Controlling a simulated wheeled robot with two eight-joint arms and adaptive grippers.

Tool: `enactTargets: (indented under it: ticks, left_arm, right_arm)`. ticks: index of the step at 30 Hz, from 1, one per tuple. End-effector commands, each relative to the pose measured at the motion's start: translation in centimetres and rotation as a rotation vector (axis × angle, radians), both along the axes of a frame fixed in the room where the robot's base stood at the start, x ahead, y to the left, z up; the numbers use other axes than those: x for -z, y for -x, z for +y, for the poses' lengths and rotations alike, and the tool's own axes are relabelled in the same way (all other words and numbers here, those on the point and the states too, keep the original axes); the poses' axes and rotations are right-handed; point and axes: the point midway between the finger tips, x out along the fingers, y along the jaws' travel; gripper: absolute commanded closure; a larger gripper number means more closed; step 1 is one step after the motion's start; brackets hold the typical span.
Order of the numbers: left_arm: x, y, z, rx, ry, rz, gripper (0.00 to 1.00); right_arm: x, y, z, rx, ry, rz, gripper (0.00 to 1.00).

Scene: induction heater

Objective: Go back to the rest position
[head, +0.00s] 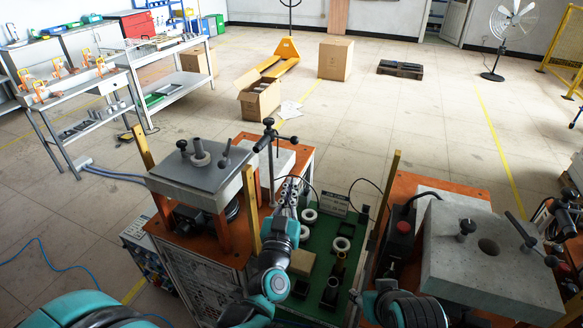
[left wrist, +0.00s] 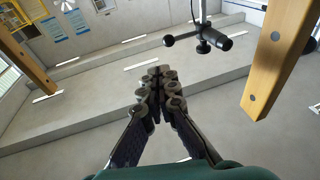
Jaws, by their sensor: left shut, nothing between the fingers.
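My left gripper (head: 286,194) points away from me, between the left machine and the green work surface in the head view. Its arm comes up from the bottom. In the left wrist view the two fingers (left wrist: 158,82) meet at their tips with nothing between them. The fingers are close to a yellow upright post (head: 252,211) of the left machine in the head view. Part of my right arm (head: 405,308) shows at the bottom edge, but I cannot make out its gripper.
The left machine's grey top plate (head: 200,172) and the right machine's grey block (head: 490,262) flank the green surface (head: 322,238), which holds white rings (head: 309,216). A black clamp stand (head: 269,150) rises just beyond my left gripper. Open floor lies farther back.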

Motion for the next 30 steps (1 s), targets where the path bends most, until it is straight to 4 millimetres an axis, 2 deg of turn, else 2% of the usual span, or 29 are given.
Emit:
enactTargets:
  ticks: [8,11,14,17,20,24,27,30]
  left_arm:
    - [-0.3,0.6,0.3,0.04,-0.019,0.04,1.0]
    - [-0.2,1.5,0.8,0.098,-0.051,0.126,1.0]
    - [1.0,3.3,2.2,0.145,-0.089,0.269,1.0]
    - [3.2,5.8,4.6,0.153,-0.12,0.445,1.0]
    - [5.9,9.3,7.8,0.117,-0.138,0.64,1.0]
    - [9.5,15.0,12.8,0.008,-0.134,0.893,1.0]
    - [11.2,18.5,15.6,-0.075,-0.125,1.025,1.0]
    - [12.2,20.9,17.4,-0.137,-0.115,1.104,1.0]
  right_arm:
    - [0.0,0.0,0.0,0.0,0.0,0.0,0.56]
    - [0.0,0.0,0.0,0.0,0.0,0.0,0.56]
    - [0.0,0.0,0.0,0.0,0.0,0.0,0.56]
    - [0.0,0.0,0.0,0.0,0.0,0.0,0.56]
    - [0.0,0.0,0.0,0.0,0.0,0.0,0.56]
    - [0.0,0.0,0.0,0.0,0.0,0.0,0.56]
    - [0.0,0.0,0.0,0.0,0.0,0.0,0.56]
    - [0.0,0.0,0.0,0.0,0.0,0.0,0.56]
